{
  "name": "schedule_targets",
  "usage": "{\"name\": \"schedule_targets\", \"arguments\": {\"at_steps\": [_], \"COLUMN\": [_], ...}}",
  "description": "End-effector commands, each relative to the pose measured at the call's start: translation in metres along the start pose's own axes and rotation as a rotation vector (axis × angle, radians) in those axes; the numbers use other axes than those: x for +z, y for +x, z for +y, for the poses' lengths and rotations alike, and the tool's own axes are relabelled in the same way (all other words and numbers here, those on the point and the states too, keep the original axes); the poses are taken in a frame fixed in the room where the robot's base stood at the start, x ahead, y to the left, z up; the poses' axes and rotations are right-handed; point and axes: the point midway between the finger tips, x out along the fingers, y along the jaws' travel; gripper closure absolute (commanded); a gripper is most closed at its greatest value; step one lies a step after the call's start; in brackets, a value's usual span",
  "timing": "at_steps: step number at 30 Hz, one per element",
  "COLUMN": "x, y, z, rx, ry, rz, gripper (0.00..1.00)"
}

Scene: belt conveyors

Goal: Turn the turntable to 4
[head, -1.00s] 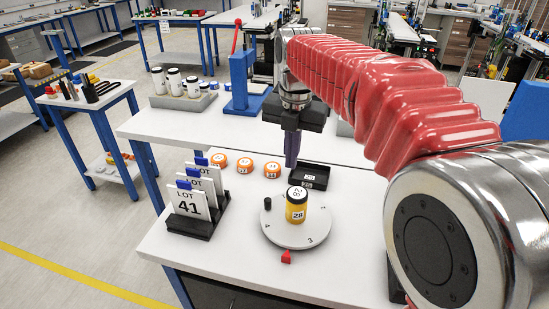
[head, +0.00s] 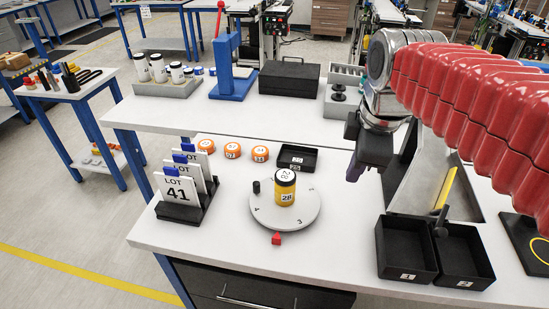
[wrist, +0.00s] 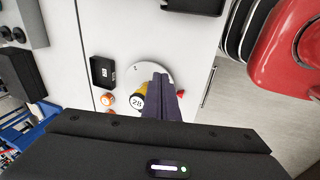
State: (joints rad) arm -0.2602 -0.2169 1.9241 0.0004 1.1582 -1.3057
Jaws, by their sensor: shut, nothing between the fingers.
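The light grey turntable (head: 267,217) lies on the white bench, with numbers on its rim and a small black knob (head: 256,187) at its back left. The red pointer (head: 277,238) is at its front edge, between the marks 4 and 3. In the wrist view, my closed fingers (wrist: 163,95) hide part of the turntable (wrist: 152,71) and jar (wrist: 138,100).
Orange-lidded jars (head: 232,150) and a black tray (head: 297,157) lie behind the turntable. A LOT 41 card rack (head: 180,212) stands at left. Two black bins (head: 407,277) stand at right. The bench right of the turntable, before the bins, is clear.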

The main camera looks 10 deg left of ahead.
Motion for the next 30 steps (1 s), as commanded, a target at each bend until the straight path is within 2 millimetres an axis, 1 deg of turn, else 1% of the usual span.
{"name": "schedule_targets", "arguments": {"at_steps": [1, 6, 15, 24, 30], "x": [0.008, 0.031, 0.067, 0.097, 0.110], "y": [-0.002, -0.002, 0.002, 0.015, 0.026], "z": [-0.007, -0.029, -0.071, -0.115, -0.138], "rx": [0.012, 0.049, 0.118, 0.184, 0.219], "ry": [0.070, 0.324, 0.771, 1.215, 1.454], "rz": [-0.001, 0.002, 0.025, 0.071, 0.107], "gripper": [1.00, 1.00, 1.00, 1.00, 1.00]}}
